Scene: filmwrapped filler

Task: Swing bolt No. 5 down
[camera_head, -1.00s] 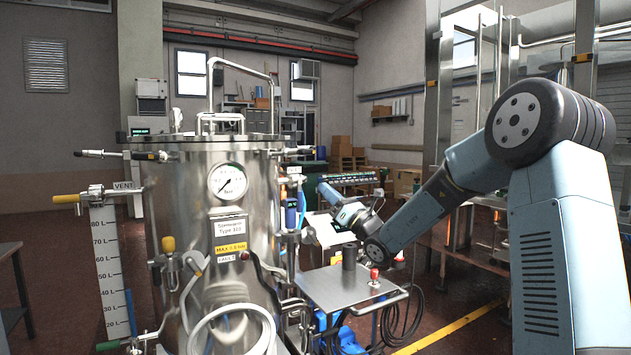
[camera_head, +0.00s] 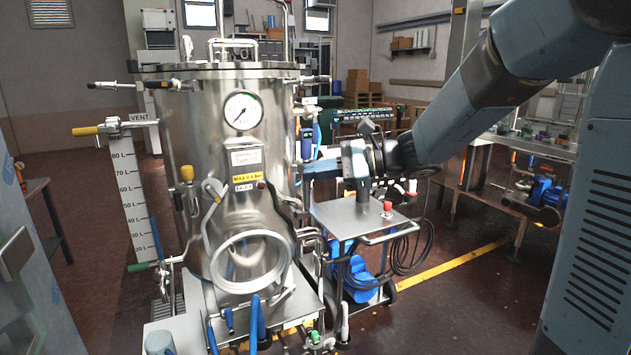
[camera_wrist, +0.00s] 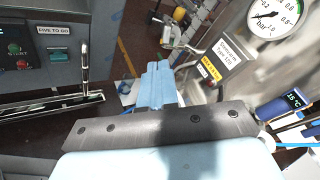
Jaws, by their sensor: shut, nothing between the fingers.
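The steel filler tank (camera_head: 175,130) stands left of centre in the head view, with its lid (camera_head: 215,68) on top. Black-tipped rods stick out near the rim at left (camera_head: 108,85) and right (camera_head: 318,79). I cannot tell which part is swing bolt No. 5; no such number is readable. My gripper (camera_head: 306,168) is at the tank's right side, below rim height, its pale blue fingers pointing left. In the wrist view the fingers (camera_wrist: 156,88) are together and empty, with the tank's gauge (camera_wrist: 277,12) at upper right. I cannot tell whether they touch anything.
A steel cart (camera_head: 350,218) with a red knob stands below my gripper. Hoses and a glass ring (camera_head: 250,262) are at the tank's front. A "FIVE TO GO" panel (camera_wrist: 54,30) is at upper left in the wrist view.

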